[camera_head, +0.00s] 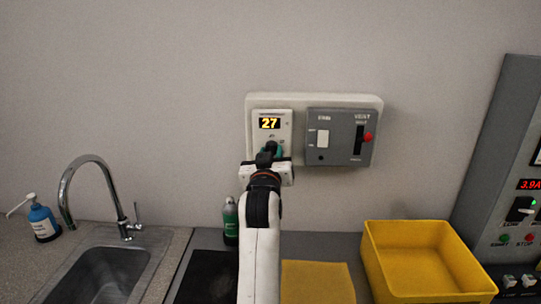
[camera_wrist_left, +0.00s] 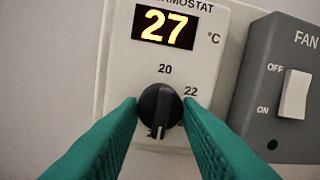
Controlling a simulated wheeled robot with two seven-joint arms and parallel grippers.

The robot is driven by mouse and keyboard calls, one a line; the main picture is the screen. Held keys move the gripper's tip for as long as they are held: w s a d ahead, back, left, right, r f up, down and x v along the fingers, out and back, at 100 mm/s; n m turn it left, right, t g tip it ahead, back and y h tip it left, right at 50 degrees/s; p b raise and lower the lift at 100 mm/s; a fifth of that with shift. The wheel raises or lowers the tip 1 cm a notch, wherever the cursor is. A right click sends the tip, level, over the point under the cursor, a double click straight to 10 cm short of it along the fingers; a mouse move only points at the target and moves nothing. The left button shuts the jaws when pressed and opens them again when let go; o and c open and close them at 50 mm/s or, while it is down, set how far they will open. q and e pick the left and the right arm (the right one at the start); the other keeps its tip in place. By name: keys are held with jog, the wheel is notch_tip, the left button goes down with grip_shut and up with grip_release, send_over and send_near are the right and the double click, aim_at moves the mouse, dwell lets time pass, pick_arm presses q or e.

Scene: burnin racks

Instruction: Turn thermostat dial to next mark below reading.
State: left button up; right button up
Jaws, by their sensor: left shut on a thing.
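The white thermostat (camera_head: 288,125) is on the wall panel, and its lit display reads 27 in both views. Its round black dial (camera_wrist_left: 159,108) is below the display in the left wrist view. A pale line shows on the dial's lower part. My left gripper (camera_wrist_left: 159,103) is shut on the dial, one green finger on each side. In the head view the gripper (camera_head: 272,149) covers the dial. My right gripper is not in view.
A grey fan and vent box (camera_head: 341,151) with a white switch (camera_wrist_left: 294,94) and red-knobbed slider (camera_head: 368,137) is close on the right. Below are a yellow bin (camera_head: 417,278), a green bottle (camera_head: 230,222), a sink (camera_head: 98,272) with a tap, and a soap bottle (camera_head: 42,222).

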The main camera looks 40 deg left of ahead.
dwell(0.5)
pick_arm(q)
jog(key=o, duration=1)
jog(key=shift+f, duration=0.15)
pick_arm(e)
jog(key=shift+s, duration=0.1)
